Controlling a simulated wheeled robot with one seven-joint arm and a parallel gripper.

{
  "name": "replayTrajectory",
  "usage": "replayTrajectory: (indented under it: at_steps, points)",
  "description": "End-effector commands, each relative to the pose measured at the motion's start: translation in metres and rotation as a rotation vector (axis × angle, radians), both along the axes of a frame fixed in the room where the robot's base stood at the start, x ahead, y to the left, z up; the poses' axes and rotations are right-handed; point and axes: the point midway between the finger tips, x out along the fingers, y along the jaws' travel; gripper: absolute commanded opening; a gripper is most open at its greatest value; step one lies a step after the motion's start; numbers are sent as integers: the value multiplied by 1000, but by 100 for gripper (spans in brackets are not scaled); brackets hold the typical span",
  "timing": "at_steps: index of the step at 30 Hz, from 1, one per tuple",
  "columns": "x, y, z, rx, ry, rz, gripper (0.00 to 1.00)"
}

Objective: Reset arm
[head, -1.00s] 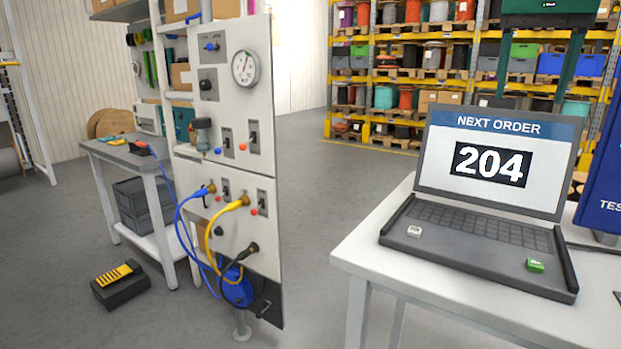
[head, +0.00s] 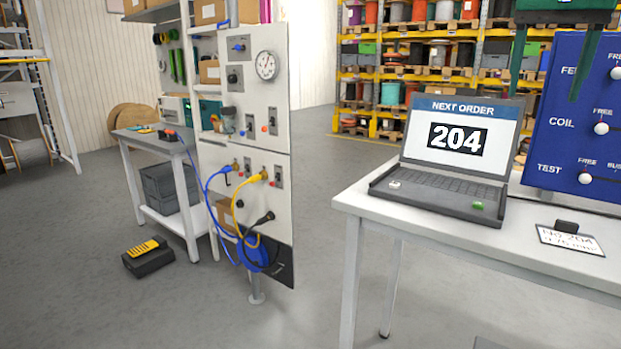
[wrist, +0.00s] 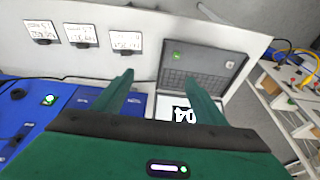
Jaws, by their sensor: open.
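My gripper (head: 545,97) hangs at the upper right of the head view, its two green fingers pointing down and spread apart. It is open and empty, in front of the shelving and beside the blue panel. In the wrist view my gripper (wrist: 159,78) shows its fingers wide apart with nothing between them. Beyond them are the laptop and the white table. The laptop (head: 440,185) stands open on the white table (head: 400,212) and reads "NEXT ORDER 204".
A blue panel (head: 555,150) with white knobs stands behind the table's right part. A card (head: 570,240) lies in front of it. A white gauge board (head: 270,110) with blue and yellow cables stands left. A black-yellow box (head: 148,257) sits on the floor. Floor between is clear.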

Motion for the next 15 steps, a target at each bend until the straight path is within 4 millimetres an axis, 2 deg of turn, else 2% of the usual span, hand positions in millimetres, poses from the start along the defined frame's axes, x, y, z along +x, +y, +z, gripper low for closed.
replayTrajectory:
  at_steps: [6, 11, 15]
  points:
    - [0, -12, -33, 65, 31, 6, 66]
    - [-7, -19, -55, 114, 46, 15, 66]
    - [-15, -25, -81, 161, 61, 22, 66]
